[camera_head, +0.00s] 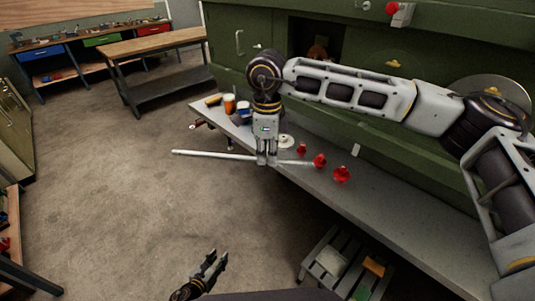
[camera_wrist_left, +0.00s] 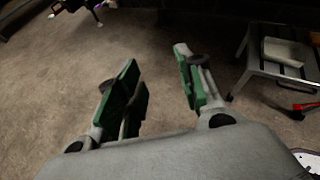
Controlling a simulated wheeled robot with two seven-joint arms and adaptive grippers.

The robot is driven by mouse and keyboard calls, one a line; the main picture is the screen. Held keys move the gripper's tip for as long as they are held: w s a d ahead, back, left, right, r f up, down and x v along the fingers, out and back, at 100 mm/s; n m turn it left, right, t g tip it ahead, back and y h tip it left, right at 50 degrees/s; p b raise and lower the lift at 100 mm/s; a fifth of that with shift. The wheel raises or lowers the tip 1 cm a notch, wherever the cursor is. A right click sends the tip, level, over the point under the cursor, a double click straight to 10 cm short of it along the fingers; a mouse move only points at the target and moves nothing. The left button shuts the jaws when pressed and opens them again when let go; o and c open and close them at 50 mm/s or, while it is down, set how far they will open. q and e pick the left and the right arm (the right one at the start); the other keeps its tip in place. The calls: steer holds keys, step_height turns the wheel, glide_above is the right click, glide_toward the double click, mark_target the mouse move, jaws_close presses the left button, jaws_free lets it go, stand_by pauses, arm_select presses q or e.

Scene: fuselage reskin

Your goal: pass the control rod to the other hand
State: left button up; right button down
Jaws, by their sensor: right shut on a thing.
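The control rod (camera_head: 215,155) is a thin pale bar lying roughly level across the head view, with its longer part reaching left past the shelf edge. My right gripper (camera_head: 266,160) is shut on the rod, pointing down near the front edge of the grey shelf (camera_head: 400,232). The rod's right end passes over the shelf near the red knobs. My left gripper (camera_head: 215,262) is low at the bottom of the head view, well apart from the rod. In the left wrist view its green-padded fingers (camera_wrist_left: 160,85) are spread with only floor between them.
Several red knobs (camera_head: 319,160) stand on the shelf, with an orange cup (camera_head: 229,103) behind my right gripper. A small step stool (camera_head: 330,262) with items on it stands at lower right. A workbench (camera_head: 150,45) is at the back left. The floor between is clear.

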arm_select(q)
steer(key=s+a+f+n+g+y, duration=0.2)
steer(key=s+a+f+n, duration=0.1)
steer(key=s+f+n, duration=0.45)
steer(key=s+a+f+n+g+y, duration=0.15)
steer(key=s+f+n, duration=0.35)
steer(key=s+f, duration=0.5)
steer(key=s+a+f+n+g, duration=0.2)
steer(key=s+f+n, duration=0.1)
steer(key=s+n, duration=0.4)
steer(key=s+a+f+n+g+y, duration=0.1)
steer(key=s+a+f+n+g, duration=0.1)
steer(key=s+f+n, duration=0.2)
steer(key=s+a+f+n+g+y, duration=0.1)
steer(key=s+a+f+n+g, duration=0.1)
steer(key=s+n, duration=0.8)
steer(key=shift+s+a+f+n+g, duration=0.4)
steer(key=shift+f+n, duration=0.65)
steer(key=shift+n, duration=0.6)
steer(key=shift+w, duration=0.1)
